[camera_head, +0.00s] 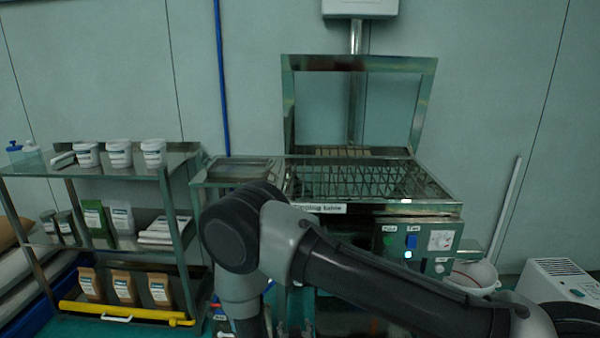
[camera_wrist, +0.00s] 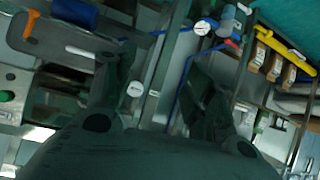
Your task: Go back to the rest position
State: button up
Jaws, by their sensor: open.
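My gripper (camera_wrist: 165,85) shows in the wrist view with its two fingers spread apart and nothing between them. My arm hides part of the sieve's lower front.
A metal shelf (camera_head: 120,172) at left bears several white tubs, pouches and brown bags. A yellow bar (camera_head: 125,313) lies along its bottom. A white bucket (camera_head: 472,277) stands right of the sieve, and a white machine (camera_head: 560,280) is at far right. A blue pipe (camera_head: 221,80) runs down the wall.

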jog(key=s+a+r+n+g, duration=0.2)
jog(key=s+g, duration=0.5)
jog(key=g, duration=0.1)
jog(key=s+d+r+n+g, duration=0.1)
jog(key=d+r+g, duration=0.15)
jog(key=r, duration=0.45)
jog(key=s+d+r+g, duration=0.2)
jog(key=d+r, duration=0.2)
jog(key=r, duration=0.2)
jog(key=s+d+r+m+t, duration=0.1)
jog(key=s+d+r, duration=0.2)
jog(key=d+r, duration=0.8)
jog(key=s+d+r+m+t, duration=0.2)
jog(key=s+d+r, duration=0.1)
jog(key=d+r, duration=0.8)
jog(key=s+d+r+m+t, duration=0.1)
jog(key=s+d+r, duration=0.3)
jog(key=d+r, duration=0.7)
jog(key=shift+d+r+t+h, duration=0.15)
jog(key=shift+r+t+h, duration=0.2)
jog(key=shift+t, duration=0.3)
